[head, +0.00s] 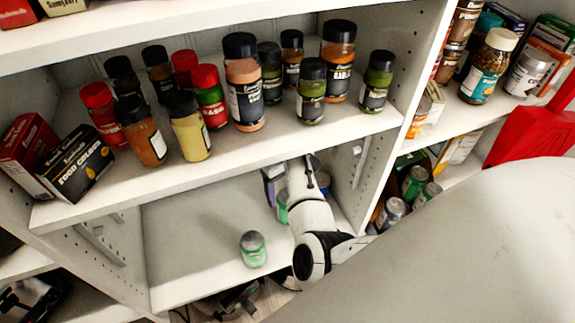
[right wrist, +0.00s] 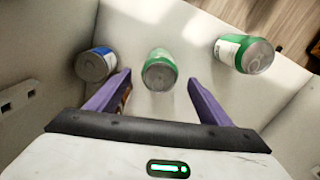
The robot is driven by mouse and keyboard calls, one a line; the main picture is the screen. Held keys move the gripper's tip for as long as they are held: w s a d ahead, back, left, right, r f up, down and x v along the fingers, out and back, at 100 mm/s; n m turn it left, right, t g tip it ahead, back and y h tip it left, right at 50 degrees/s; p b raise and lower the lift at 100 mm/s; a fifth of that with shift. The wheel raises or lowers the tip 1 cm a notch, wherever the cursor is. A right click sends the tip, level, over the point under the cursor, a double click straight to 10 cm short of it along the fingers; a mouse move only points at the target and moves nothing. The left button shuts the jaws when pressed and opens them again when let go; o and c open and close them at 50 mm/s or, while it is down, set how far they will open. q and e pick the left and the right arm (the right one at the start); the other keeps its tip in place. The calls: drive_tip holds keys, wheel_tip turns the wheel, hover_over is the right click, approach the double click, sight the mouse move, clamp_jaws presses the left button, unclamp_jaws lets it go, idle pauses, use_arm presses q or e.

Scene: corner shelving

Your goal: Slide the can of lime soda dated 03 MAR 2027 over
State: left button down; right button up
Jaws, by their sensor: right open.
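My right gripper (head: 277,192) reaches into the lower shelf bay in the head view, partly hidden by its own arm. In the right wrist view its purple fingers (right wrist: 160,79) are open, with a green can (right wrist: 159,70) between or just beyond their tips; contact cannot be told. A part of a green can (head: 282,207) shows beside the gripper in the head view. A second green can with a white label patch (right wrist: 243,53) stands apart on the right in the wrist view. A green can (head: 253,250) stands near the shelf's front edge. No date is readable. My left gripper is not in view.
A blue can (right wrist: 96,65) stands by the left finger in the wrist view. The lower shelf (head: 185,240) is bare on its left. The upper shelf (head: 240,150), with several spice jars, overhangs it. A side wall (head: 350,180) closes the bay on the right.

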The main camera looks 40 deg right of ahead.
wheel_tip(320, 180, down, 8)
drive_tip(key=b, duration=0.2)
drive_tip(key=shift+f+b, duration=0.15)
drive_tip(key=shift+b, duration=0.15)
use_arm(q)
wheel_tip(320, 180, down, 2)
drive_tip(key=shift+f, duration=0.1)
use_arm(e)
drive_tip(key=shift+f, duration=0.35)
